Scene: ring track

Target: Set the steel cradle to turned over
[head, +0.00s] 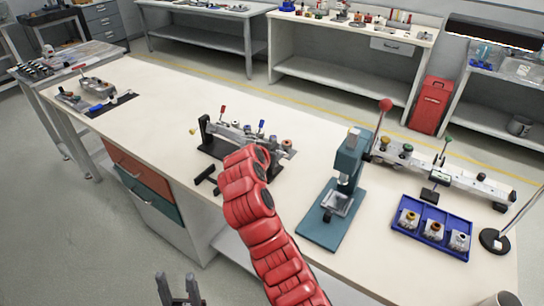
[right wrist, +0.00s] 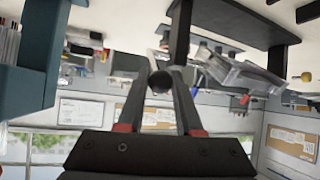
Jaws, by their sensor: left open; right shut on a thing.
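The steel cradle (head: 232,130) is a grey bar with red and blue clamp handles standing up from it. It sits between black uprights on a black base (head: 215,148) on the bench. In the right wrist view, which is upside down, the grey cradle (right wrist: 250,76) shows beyond my fingers, with the black base (right wrist: 235,20) above. My right gripper (right wrist: 160,85) is shut on a black ball knob (right wrist: 159,82). In the head view my red right arm covers that gripper and part of the cradle's near side. My left gripper (head: 177,284) is open and empty, low before the bench.
A teal press (head: 345,165) with a red-knobbed lever stands close right of the cradle. Further right are a blue tray (head: 432,230) with cups and a long steel rail (head: 460,178). A clamp fixture (head: 95,87) lies far left.

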